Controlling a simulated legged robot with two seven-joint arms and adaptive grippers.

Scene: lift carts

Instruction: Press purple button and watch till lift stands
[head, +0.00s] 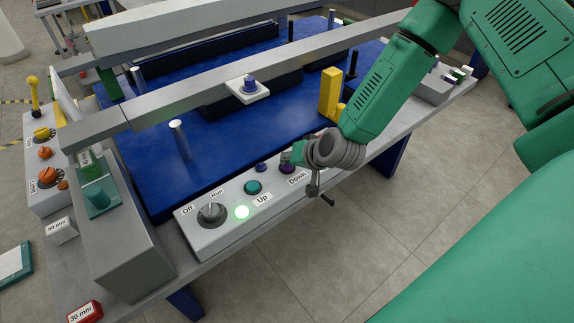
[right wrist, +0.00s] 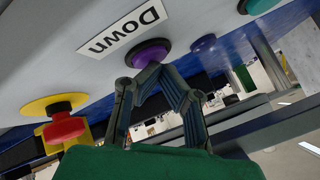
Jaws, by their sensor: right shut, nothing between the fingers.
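The purple button (head: 287,169) sits beside the "Down" label on the grey control panel (head: 205,240). In the right wrist view, the purple button (right wrist: 150,52) is just ahead of my right fingertips. My right gripper (head: 291,156) is shut and empty at the button; it also shows in the right wrist view (right wrist: 158,72). I cannot tell whether the tips touch the button. The blue lift platform (head: 215,125) lies behind the panel, with a grey beam (head: 180,98) across it. My left gripper is not in view.
A red stop button (right wrist: 64,126) on yellow shows in the wrist view. A yellow block (head: 329,92) stands behind my wrist. Right floor is clear.

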